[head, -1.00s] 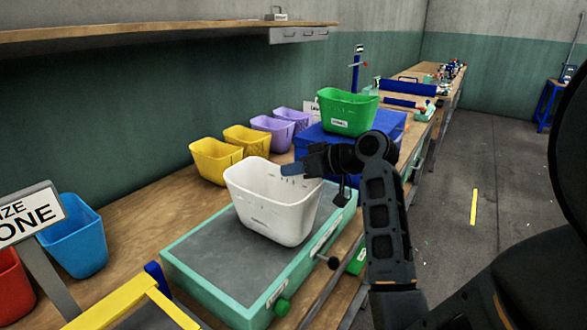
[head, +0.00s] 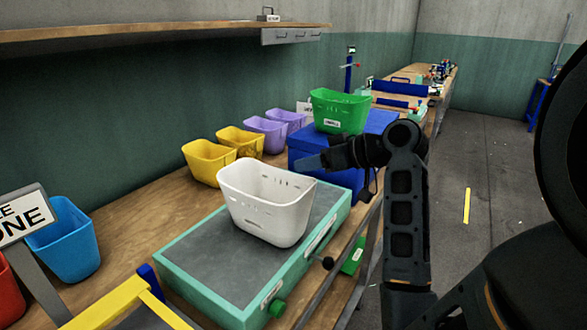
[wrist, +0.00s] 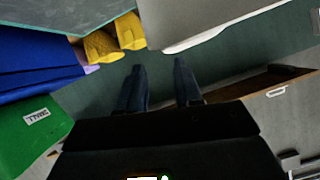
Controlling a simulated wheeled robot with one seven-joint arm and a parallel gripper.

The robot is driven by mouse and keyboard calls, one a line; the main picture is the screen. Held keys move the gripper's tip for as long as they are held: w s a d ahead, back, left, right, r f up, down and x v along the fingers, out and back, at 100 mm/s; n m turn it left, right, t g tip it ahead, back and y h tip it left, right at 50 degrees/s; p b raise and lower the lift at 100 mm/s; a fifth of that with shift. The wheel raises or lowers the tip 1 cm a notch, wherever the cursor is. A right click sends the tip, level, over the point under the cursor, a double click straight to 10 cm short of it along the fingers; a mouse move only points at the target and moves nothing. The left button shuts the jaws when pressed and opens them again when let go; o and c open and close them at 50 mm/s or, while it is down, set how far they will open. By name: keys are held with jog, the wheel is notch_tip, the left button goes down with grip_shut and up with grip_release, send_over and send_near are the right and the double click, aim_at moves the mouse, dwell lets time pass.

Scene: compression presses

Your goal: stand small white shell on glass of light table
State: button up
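A white shell (head: 262,212), an open tub shape with slots near its rim, stands upright on the grey glass of the light table (head: 195,262), which has a teal frame. My gripper (head: 308,164) is to the right of the shell, a little above its rim height and apart from it. In the wrist view my gripper (wrist: 160,85) has its two fingers spread with nothing between them. The white shell (wrist: 205,18) also shows at the top of the wrist view, beyond the fingertips.
A green shell (head: 340,112) stands on a blue box (head: 318,158) behind my gripper. Yellow shells (head: 208,165), purple shells (head: 264,133) and a blue shell (head: 62,240) line the wooden bench. A yellow frame (head: 110,300) and sign (head: 24,222) are at front left.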

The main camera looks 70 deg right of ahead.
jog(key=v, duration=0.5)
dwell(2.2)
